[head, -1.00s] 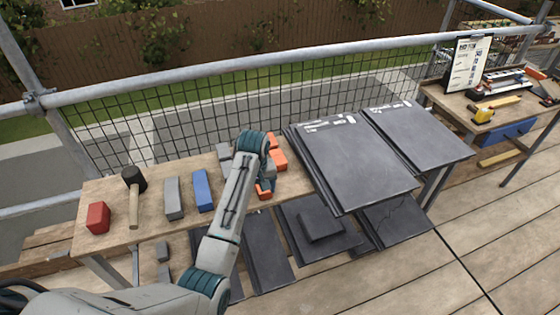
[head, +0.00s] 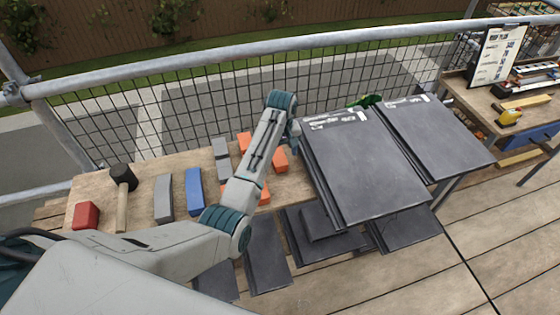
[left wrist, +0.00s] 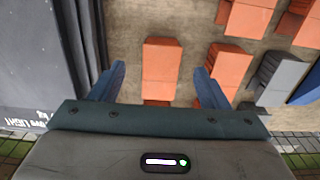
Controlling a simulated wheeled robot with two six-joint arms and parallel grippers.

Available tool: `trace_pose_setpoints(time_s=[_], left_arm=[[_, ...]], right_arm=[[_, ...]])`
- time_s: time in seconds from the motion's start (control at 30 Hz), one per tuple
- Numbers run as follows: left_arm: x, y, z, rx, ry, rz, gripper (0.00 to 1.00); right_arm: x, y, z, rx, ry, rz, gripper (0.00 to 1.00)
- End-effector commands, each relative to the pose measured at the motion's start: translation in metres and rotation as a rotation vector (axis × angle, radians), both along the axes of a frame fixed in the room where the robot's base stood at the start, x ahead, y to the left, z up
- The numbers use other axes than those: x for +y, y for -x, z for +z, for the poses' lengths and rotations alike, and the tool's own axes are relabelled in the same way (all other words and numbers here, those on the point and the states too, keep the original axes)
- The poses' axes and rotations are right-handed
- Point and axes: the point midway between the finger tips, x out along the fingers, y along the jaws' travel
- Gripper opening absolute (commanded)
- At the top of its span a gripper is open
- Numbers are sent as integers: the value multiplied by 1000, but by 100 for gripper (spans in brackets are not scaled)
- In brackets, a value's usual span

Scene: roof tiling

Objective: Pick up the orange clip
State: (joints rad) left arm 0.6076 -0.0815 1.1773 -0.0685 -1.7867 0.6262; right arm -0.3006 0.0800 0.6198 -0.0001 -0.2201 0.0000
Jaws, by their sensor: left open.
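Several orange clips lie on the wooden bench (head: 145,240); in the head view one orange clip (head: 280,158) is just right of my left arm and another orange clip (head: 244,142) is behind it. My left gripper is mostly hidden behind its own arm in the head view. In the left wrist view my left gripper (left wrist: 160,70) is open and empty, its two blue fingers apart. An orange clip (left wrist: 168,58) shows between and beyond the fingertips, and another orange clip (left wrist: 227,68) lies right of them. I cannot tell the height above the bench. My right gripper is not in view.
Grey clips (head: 221,147), a blue block (head: 194,191), a grey block (head: 163,197), a mallet (head: 122,185) and a red block (head: 86,215) share the bench. Dark tiles (head: 365,170) stand close on the right. A mesh guardrail (head: 190,110) runs behind.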

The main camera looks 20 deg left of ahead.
Motion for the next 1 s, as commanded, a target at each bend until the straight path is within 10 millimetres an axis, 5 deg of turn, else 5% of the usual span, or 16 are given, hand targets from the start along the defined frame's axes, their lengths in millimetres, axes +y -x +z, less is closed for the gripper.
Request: trace_pose_setpoints(time_s=[0.4,0.7,1.0], left_arm=[[2,4,-49,3,-1,0,69],[2,4,-56,-1,-1,0,69],[2,4,-56,-1,-1,0,14]], right_arm=[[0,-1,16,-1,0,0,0],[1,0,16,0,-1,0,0],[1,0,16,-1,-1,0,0]])
